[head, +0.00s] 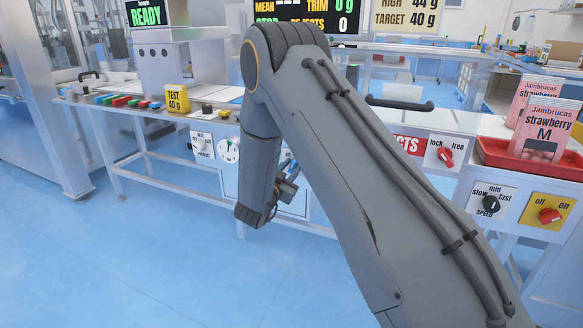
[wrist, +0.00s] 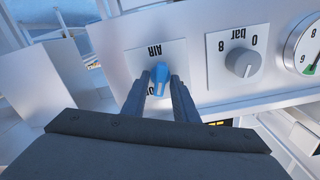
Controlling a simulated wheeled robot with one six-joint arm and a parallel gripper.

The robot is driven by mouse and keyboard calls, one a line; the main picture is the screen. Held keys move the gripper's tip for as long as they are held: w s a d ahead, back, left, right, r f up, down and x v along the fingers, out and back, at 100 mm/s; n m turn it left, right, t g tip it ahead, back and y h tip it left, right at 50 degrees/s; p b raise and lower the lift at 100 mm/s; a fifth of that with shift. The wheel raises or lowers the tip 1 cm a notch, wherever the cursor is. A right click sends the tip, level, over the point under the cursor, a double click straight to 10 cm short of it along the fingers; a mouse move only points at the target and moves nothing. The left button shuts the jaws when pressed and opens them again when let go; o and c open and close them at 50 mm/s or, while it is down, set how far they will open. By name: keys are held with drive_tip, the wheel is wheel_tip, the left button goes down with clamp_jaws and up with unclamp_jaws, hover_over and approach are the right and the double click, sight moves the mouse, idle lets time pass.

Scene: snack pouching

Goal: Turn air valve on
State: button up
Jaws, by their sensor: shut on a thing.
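The air valve is a blue knob (wrist: 159,77) on a white plate (wrist: 148,57) marked AIR in the wrist view, where the lettering appears upside down. My gripper (wrist: 160,88) has one finger on each side of the blue knob and is shut on it. The knob points roughly along the fingers. Part of the plate's other lettering is hidden by the fingers.
A grey knob (wrist: 243,62) marked bar and a round gauge (wrist: 308,52) sit beside the valve. In the head view, a red lock/free knob (head: 445,156), a speed knob (head: 491,204) and a red off/on knob (head: 550,215) are at the right. Blue floor is clear at left.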

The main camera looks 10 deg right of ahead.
drive_tip(key=m, duration=0.4)
drive_tip(key=shift+s+d+m, duration=0.1)
drive_tip(key=shift+s+m, duration=0.05)
drive_tip(key=shift+m, duration=0.25)
drive_tip(key=shift+f, duration=0.1)
idle(0.3)
drive_tip(key=o, duration=0.7)
drive_tip(key=p+v, duration=0.1)
drive_tip(key=v, duration=0.7)
